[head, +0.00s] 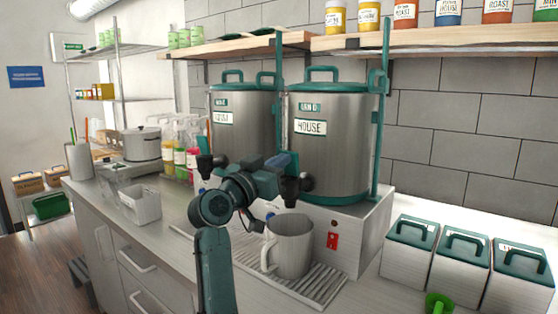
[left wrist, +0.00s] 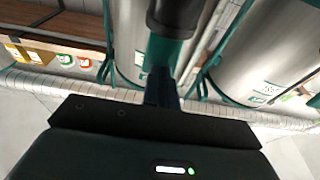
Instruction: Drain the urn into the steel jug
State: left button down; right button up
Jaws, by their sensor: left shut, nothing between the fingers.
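The right-hand urn (head: 330,150) is a tall steel drum with a teal lid and a HOUSE label. Its black tap (head: 298,187) sticks out low at the front. The steel jug (head: 290,250) stands upright on the drip tray (head: 322,290), below the tap, with its handle to the left. My left gripper (head: 287,165) is shut and empty, close to the tap; I cannot tell whether it touches. In the left wrist view the shut fingers (left wrist: 163,85) show, with a dark cylindrical part beyond them. The jug's inside and the tap's outlet are not clearly visible. My right gripper is not in view.
A second urn (head: 243,125) stands left of the first. A red switch (head: 332,240) is on the base. Several lidded canisters (head: 410,250) and a green cup (head: 438,303) are at the right. A white bin (head: 140,205) and sauce bottles (head: 180,160) are at the left.

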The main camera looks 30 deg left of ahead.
pick_arm(q)
jog(key=shift+w+r, duration=0.3)
dwell(0.6)
jog(key=shift+w+d+r+p, duration=0.1)
jog(key=shift+w+r+p, duration=0.45)
jog(key=shift+w+p, duration=0.15)
jog(key=shift+f, duration=0.1)
dwell(6.3)
